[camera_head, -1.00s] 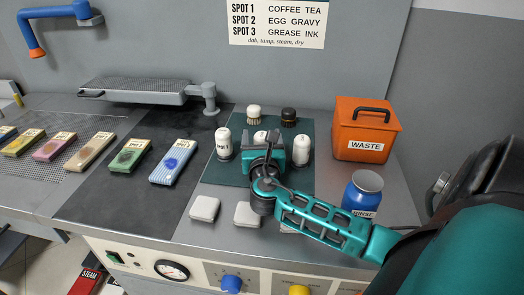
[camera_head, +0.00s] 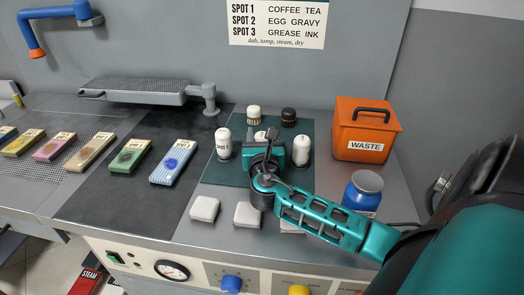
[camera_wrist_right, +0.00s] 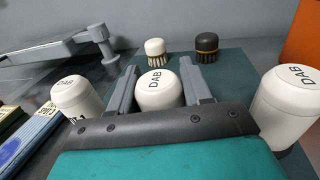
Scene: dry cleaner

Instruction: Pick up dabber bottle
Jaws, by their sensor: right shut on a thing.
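Three white dabber bottles stand on the dark green mat (camera_head: 219,174). The left bottle (camera_head: 223,144) has "SPOT 1" on its side, and the right bottle (camera_head: 302,150) stands beyond my gripper's right side. The middle bottle (camera_head: 260,136) is mostly hidden behind my right gripper (camera_head: 264,158) in the head view. In the right wrist view, the middle bottle's cap (camera_wrist_right: 158,88), marked "DAB", sits between my right gripper's two grey fingers (camera_wrist_right: 160,92), which are shut on it. The bottle looks upright. My left gripper is not in view.
Two brushes, one light (camera_head: 253,115) and one dark (camera_head: 288,117), stand behind the bottles. An orange waste bin (camera_head: 362,135) and a blue rinse jar (camera_head: 363,192) are at the right. White pads (camera_head: 204,209) lie in front; several stained swatches (camera_head: 174,162) lie at the left.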

